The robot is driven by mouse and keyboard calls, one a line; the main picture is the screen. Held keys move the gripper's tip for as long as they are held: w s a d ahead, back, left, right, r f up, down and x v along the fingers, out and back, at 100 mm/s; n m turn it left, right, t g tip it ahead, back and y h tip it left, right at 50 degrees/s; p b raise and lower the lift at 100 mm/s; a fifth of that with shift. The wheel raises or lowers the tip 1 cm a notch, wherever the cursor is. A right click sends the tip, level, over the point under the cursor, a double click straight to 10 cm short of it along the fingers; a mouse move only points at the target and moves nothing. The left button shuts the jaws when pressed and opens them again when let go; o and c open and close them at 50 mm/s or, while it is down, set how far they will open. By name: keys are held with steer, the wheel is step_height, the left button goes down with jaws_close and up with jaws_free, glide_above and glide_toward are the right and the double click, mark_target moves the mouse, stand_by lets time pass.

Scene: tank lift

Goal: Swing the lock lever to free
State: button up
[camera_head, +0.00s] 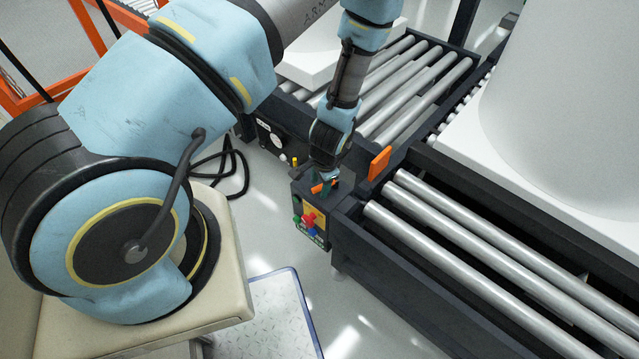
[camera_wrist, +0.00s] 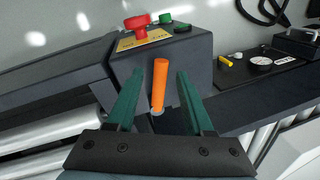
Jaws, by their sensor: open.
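The lock lever is an orange rod (camera_wrist: 160,86) standing up from a small pivot beside a dark control box (camera_wrist: 190,55) in the wrist view. In the head view, a bit of orange (camera_head: 317,188) shows at my gripper, on top of the box (camera_head: 313,240). My gripper (camera_wrist: 159,76) is open, with one green finger on each side of the lever. A gap shows between the lever and each finger, so it is not gripped. In the head view my gripper (camera_head: 326,184) points down over the box, and its fingers are partly hidden.
The box carries a red knob (camera_wrist: 137,21) and green buttons (camera_wrist: 182,27). Roller conveyors (camera_head: 470,240) lie to the right, with a large white tank (camera_head: 570,100). An orange plate (camera_head: 379,163) stands near my gripper. A black cable (camera_head: 232,170) lies on the floor.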

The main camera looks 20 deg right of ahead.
steer(key=shift+c, duration=0.2)
jaws_close()
stand_by(1.1)
